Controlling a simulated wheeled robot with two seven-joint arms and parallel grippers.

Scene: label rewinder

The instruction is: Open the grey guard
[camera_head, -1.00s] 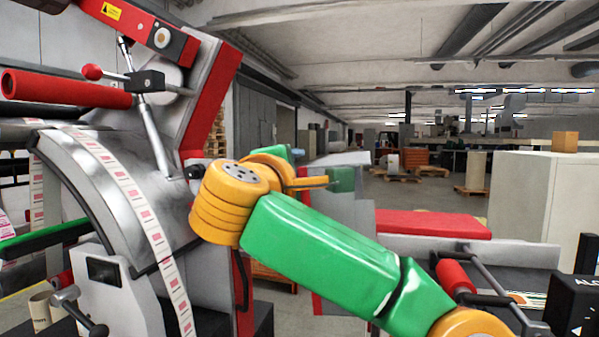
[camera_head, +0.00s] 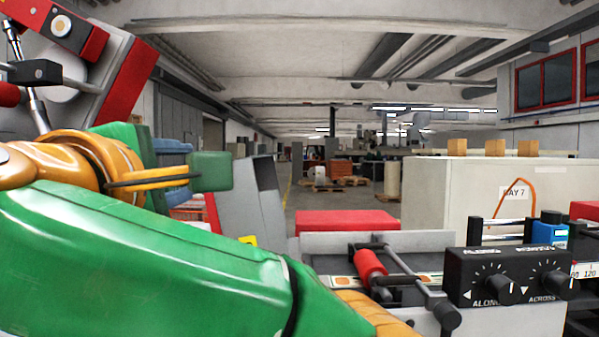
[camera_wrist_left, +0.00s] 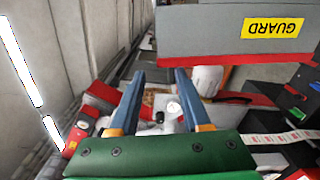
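The grey guard (camera_head: 262,200) stands as angled panels left of centre in the head view, with a yellow label on its lower part. In the left wrist view, a grey panel with a yellow GUARD label (camera_wrist_left: 272,28) fills the upper right, the lettering upside down. My left gripper (camera_wrist_left: 159,76) is open with its blue fingers apart and nothing between them. The panel lies beyond and to the right of the fingers, with no visible contact. In the head view the gripper (camera_head: 177,162) is partly hidden behind my wrist, left of the guard. My right gripper is not in view.
A red-topped unit (camera_head: 345,222) with a red roller (camera_head: 370,266) stands right of the guard. A black control box with knobs (camera_head: 512,277) is at lower right. The machine's red and grey frame (camera_head: 128,65) rises at left. Open floor lies far behind.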

